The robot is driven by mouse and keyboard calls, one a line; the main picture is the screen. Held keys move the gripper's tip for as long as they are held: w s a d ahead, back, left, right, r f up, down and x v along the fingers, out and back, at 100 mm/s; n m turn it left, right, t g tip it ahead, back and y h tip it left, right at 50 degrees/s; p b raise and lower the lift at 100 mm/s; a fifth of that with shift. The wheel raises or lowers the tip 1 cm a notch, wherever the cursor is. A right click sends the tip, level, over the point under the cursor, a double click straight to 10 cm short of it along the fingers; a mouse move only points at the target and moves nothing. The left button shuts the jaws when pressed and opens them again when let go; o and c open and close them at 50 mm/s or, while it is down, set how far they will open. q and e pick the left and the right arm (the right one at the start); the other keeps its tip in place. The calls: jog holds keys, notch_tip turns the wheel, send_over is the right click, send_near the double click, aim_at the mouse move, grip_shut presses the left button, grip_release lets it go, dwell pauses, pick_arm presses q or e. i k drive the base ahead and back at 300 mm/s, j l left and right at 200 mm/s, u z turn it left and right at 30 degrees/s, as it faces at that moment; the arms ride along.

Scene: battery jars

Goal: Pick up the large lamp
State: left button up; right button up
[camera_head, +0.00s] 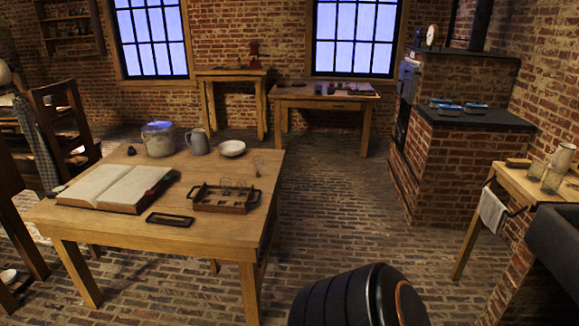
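I cannot pick out a large lamp with certainty. Neither of my grippers is in view.
A wooden table (105,227) holds an open book (115,187), a jar (159,139), a jug (198,142), a white bowl (232,148) and a tray (222,208) with small glasses. A dark ribbed round shape (345,298) is at the bottom. Brick floor (340,200) is clear beyond it.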

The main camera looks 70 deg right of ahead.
aim_at(257, 162)
jog(key=z, duration=2.55)
jog(key=i+z, duration=0.3)
jog(key=i, duration=3.4)
jog(key=i+u, duration=0.15)
jog(key=i, duration=0.25)
jog(key=i+l+u, duration=0.15)
jog(key=i, duration=0.2)
jog(key=i+l+u, duration=0.15)
jog(key=i, duration=0.2)
jog(key=u, duration=1.55)
